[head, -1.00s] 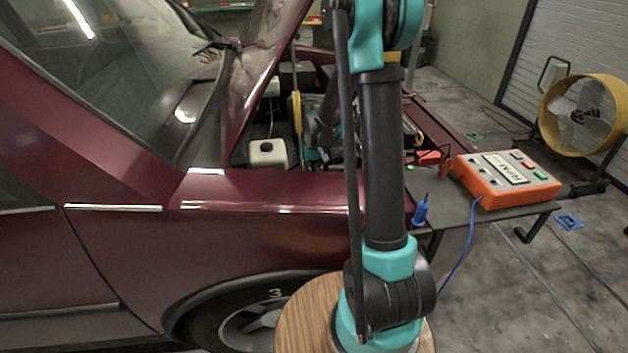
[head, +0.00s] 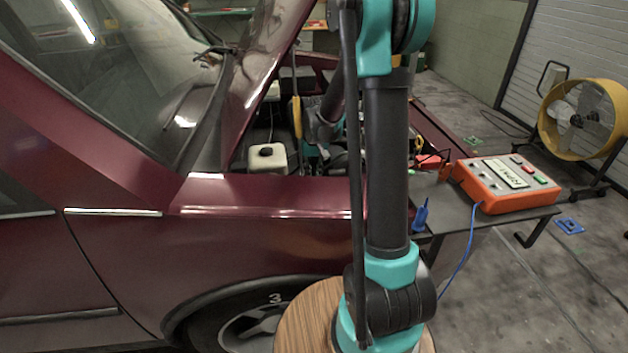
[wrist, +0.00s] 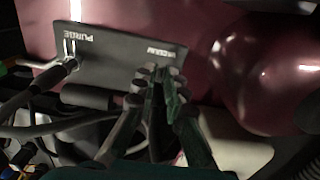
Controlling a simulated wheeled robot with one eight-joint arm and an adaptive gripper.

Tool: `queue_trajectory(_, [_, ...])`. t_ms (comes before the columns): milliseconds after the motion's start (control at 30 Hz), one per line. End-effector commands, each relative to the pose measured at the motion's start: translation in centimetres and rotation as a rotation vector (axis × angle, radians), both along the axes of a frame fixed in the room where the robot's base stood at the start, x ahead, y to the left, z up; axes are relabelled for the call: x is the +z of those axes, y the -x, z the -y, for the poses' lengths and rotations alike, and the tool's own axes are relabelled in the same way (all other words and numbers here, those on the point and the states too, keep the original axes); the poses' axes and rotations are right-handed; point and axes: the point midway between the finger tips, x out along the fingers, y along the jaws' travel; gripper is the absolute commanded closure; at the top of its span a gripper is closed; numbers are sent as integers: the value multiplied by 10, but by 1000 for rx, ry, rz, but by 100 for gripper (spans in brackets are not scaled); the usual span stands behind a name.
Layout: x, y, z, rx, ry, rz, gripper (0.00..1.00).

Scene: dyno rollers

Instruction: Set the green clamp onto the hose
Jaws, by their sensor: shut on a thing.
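In the wrist view my gripper (wrist: 165,78) is shut on a dark green piece, the green clamp (wrist: 178,105), which shows along the right finger. The fingertips are at the lower edge of a grey plate (wrist: 112,50) marked PURGE and VACUUM, just under the VACUUM lettering. A dark hose (wrist: 28,92) runs from the left to a fitting below PURGE. Another grey hose (wrist: 50,131) passes lower down. Whether the clamp touches a hose is hidden by the fingers. In the head view the gripper is hidden in the engine bay.
The raised hood (head: 262,75) and the maroon fender (head: 270,192) bound the engine bay. A white reservoir (head: 262,160) stands inside it. An orange box (head: 510,185) rests on a dark side table (head: 450,212) at right. A yellow fan (head: 590,115) stands farther right.

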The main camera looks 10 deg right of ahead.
Motion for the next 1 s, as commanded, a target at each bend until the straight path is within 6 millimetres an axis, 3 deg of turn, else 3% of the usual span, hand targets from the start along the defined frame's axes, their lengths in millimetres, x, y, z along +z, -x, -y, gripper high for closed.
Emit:
queue_trajectory(33, [0, -1, 0, 0, 0, 1, 100])
queue_trajectory(67, [0, -1, 0, 0, 0, 1, 86])
queue_trajectory(233, [0, 0, 0, 0, 0, 0, 66])
queue_trajectory(633, [7, 0, 0, 0, 0, 0, 66])
queue_trajectory(1000, [74, 0, 0, 0, 0, 0, 66])
